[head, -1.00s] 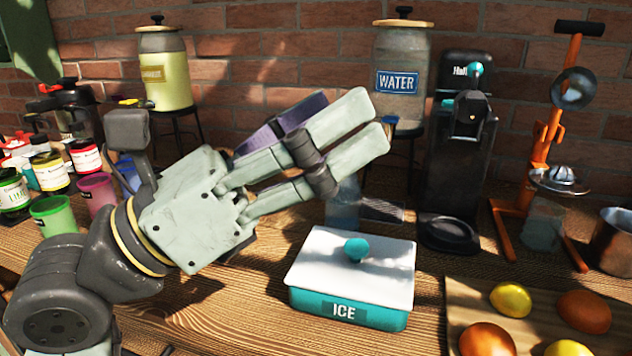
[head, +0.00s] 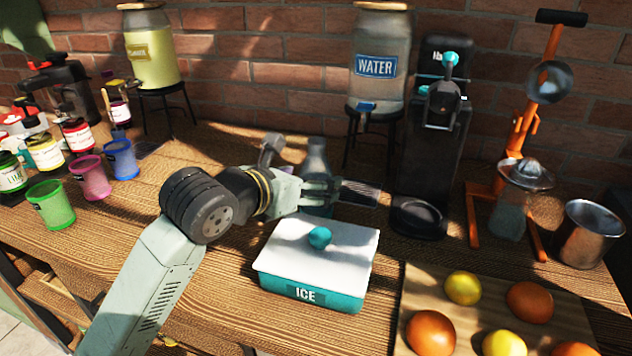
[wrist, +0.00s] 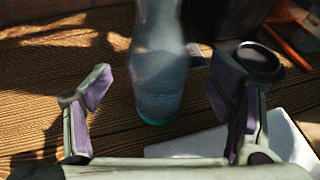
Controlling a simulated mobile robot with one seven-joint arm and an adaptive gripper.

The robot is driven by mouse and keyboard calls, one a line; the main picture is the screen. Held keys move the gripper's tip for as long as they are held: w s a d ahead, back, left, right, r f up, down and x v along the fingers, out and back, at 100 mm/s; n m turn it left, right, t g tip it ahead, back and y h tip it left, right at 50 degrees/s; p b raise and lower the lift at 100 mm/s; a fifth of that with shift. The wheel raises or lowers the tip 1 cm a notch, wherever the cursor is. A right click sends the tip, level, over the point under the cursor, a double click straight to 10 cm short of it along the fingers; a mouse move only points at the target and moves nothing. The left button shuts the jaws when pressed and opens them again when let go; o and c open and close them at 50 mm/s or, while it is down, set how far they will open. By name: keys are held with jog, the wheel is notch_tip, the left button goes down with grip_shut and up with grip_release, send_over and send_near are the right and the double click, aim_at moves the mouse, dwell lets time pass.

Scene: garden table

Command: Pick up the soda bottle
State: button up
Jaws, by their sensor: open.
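The soda bottle (head: 316,158) is a clear blue-grey bottle standing upright on the wooden table behind the ice box. It also shows in the wrist view (wrist: 157,65), where its base looks teal and its top is cut off by the frame edge. My gripper (head: 318,193) is low over the table, just in front of the bottle in the head view, and hides part of its lower body. In the wrist view my gripper (wrist: 165,88) is open, with one finger on each side of the bottle's line and visible gaps on both sides. I see no contact.
The white-lidded ice box (head: 312,264) stands close in front of the bottle. A black soda machine (head: 425,165) is to the right, and a water dispenser (head: 378,62) is behind. Colored cups (head: 90,178) and jars stand left. A board (head: 570,318) with fruit lies front right.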

aim_at(309, 162)
jog(key=shift+p+x, duration=0.45)
jog(key=shift+x, duration=1.15)
jog(key=shift+a+r, duration=0.1)
jog(key=c, duration=1.6)
jog(key=shift+c, duration=0.4)
jog(key=shift+r, duration=0.2)
jog(key=shift+r+b, duration=0.75)
jog(key=shift+r, duration=0.55)
jog(key=shift+a+r, duration=0.15)
jog(key=shift+r, duration=0.1)
jog(key=s+a+b, duration=0.2)
jog(key=a, duration=0.5)
jog(key=s+a+r+b, duration=0.1)
jog(key=s+a+b, duration=0.1)
jog(key=a, duration=0.6)
jog(key=shift+r+b, duration=0.25)
jog(key=shift+b, duration=0.45)
